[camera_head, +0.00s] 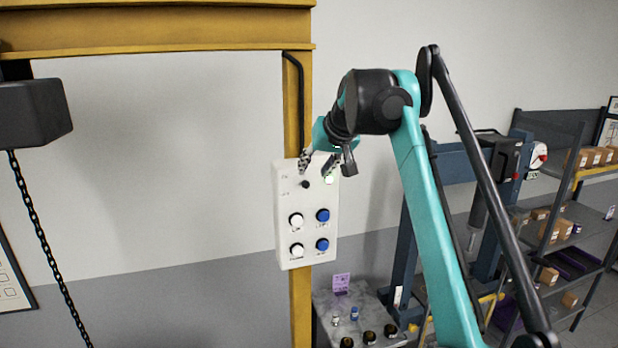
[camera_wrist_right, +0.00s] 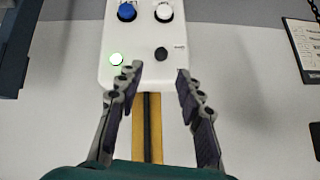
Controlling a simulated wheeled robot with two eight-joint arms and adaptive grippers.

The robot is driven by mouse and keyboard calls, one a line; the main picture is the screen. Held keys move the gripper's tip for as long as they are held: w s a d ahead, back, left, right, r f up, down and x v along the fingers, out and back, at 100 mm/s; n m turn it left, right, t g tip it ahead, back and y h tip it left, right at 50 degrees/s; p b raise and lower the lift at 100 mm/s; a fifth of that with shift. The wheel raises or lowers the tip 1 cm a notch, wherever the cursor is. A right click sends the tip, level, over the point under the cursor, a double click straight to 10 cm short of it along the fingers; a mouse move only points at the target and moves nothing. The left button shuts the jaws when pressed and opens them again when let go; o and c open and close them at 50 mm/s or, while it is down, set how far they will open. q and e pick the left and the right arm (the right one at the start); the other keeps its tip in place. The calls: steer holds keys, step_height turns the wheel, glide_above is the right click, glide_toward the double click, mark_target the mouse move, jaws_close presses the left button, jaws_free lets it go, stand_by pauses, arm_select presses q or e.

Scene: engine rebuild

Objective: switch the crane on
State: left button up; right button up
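The crane's white control box (camera_head: 309,232) is fixed to a yellow post. It carries a small black knob (camera_head: 306,184) at the upper left and a green lamp (camera_head: 329,180), lit, at the upper right. My right gripper (camera_head: 316,163) is at the top of the box. In the right wrist view, my right gripper (camera_wrist_right: 159,70) is open and empty. The black knob (camera_wrist_right: 161,54) shows just beyond the gap between its fingertips, apart from both fingers. The lit green lamp (camera_wrist_right: 116,59) is left of the fingers there. My left gripper is in neither view.
White and blue buttons, such as the upper blue one (camera_head: 322,215), sit lower on the box. A yellow beam (camera_head: 160,28) runs overhead, with a dark hoist block (camera_head: 35,112) and chain at left. A small table (camera_head: 385,342) with parts stands below right.

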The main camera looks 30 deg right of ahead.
steer(key=shift+v, duration=2)
